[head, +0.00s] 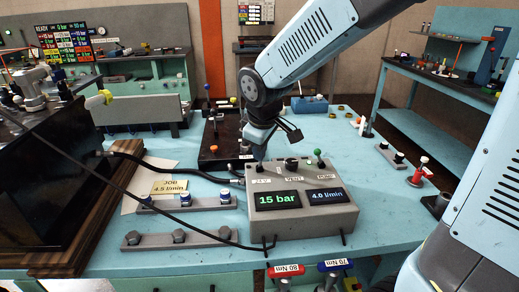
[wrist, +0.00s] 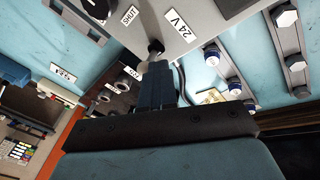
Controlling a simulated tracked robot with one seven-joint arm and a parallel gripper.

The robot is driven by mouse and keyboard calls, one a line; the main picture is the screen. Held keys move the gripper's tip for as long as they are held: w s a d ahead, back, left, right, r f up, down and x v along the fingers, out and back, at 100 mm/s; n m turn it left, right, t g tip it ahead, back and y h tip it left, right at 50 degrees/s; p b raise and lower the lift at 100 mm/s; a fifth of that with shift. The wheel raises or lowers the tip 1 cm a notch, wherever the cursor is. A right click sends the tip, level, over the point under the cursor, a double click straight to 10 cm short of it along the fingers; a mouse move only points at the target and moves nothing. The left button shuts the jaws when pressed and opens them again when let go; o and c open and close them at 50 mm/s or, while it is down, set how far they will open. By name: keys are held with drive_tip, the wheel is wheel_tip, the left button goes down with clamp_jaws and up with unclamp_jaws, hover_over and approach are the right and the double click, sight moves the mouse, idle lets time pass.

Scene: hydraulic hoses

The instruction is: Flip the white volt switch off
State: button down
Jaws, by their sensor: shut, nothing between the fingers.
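The grey control box (head: 300,222) stands on the blue table with a green "15 bar" and a white "4.0 l/min" display. Its "24 V" label (head: 261,181) is at the left of its top, and the same label shows in the wrist view (wrist: 177,20). My gripper (head: 260,152) is shut and empty, pointing down over the box's back left corner. In the wrist view its fingertips (wrist: 155,58) are at the box edge, by a small dark part (wrist: 156,46) beside the label. I cannot make out a white switch lever; the fingers may hide it.
A black knob (head: 291,164) and a green-topped lever (head: 318,157) stand on the box to the right of my gripper. Black hoses lie to the left. A bolted rail (head: 150,241) lies in front left.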

drive_tip(key=shift+d, duration=0.5)
drive_tip(key=shift+a+f, duration=0.1)
drive_tip(key=shift+a, duration=0.05)
drive_tip(key=shift+a+f, duration=0.3)
drive_tip(key=shift+a, duration=0.25)
drive_tip(key=shift+s, duration=0.1)
